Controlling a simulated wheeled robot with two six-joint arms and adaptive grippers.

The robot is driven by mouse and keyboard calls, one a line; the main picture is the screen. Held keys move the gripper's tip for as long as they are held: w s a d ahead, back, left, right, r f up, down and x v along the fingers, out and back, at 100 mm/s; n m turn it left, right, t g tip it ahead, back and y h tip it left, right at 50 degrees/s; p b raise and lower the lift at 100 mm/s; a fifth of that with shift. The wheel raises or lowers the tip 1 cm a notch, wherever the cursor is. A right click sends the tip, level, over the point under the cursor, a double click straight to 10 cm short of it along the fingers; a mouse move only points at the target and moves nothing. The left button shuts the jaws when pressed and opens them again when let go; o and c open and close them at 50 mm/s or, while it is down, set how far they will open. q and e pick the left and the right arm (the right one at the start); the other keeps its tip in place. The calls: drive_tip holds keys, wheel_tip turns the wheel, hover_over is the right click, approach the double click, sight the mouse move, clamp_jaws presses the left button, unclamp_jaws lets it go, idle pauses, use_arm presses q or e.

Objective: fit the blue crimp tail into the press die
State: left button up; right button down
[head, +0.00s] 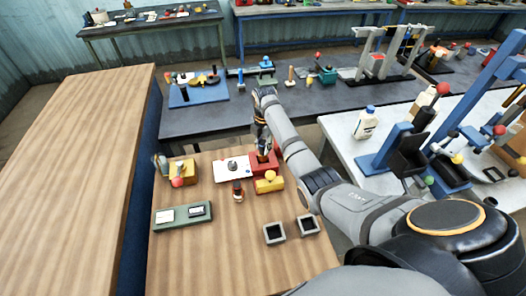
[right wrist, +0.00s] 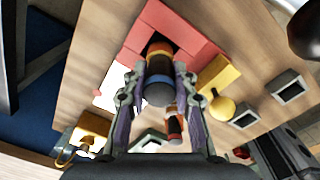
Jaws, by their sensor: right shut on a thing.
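My right gripper (head: 263,148) reaches down over the red U-shaped block (head: 258,168), probably the press die. In the right wrist view my right gripper (right wrist: 158,85) is shut on a dark cylinder with an orange band and a blue rounded end, apparently the blue crimp tail (right wrist: 157,93). Its far end lies at the notch of the red block (right wrist: 190,37). I cannot tell whether it is seated in the notch or just above it. A similar red-and-black piece (head: 237,191) stands apart on the wooden table. My left gripper is not in view.
A yellow block with a knob (head: 269,183) sits close by the red block. A white plate (head: 226,175) lies left of it. Farther out are a yellow block with a red ball (head: 184,168), a green tray (head: 165,228) and two grey square bins (head: 274,242) (head: 307,232).

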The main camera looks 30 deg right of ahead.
sight(263, 151)
drive_tip(key=shift+w+f+p, duration=0.15)
drive_tip(key=shift+f+p, duration=0.15)
wheel_tip(263, 151, down, 2)
drive_tip(key=shift+f+p, duration=0.2)
drive_tip(key=shift+p, duration=0.25)
drive_tip(key=shift+f, duration=0.2)
drive_tip(key=shift+f, duration=0.1)
drive_tip(key=c, duration=1.1)
unclamp_jaws()
drive_tip(key=shift+o, duration=0.2)
wheel_tip(263, 151, up, 12)
drive_tip(key=shift+d+f+b, duration=0.1)
drive_tip(key=shift+b, duration=1)
drive_tip(key=shift+r, duration=0.25)
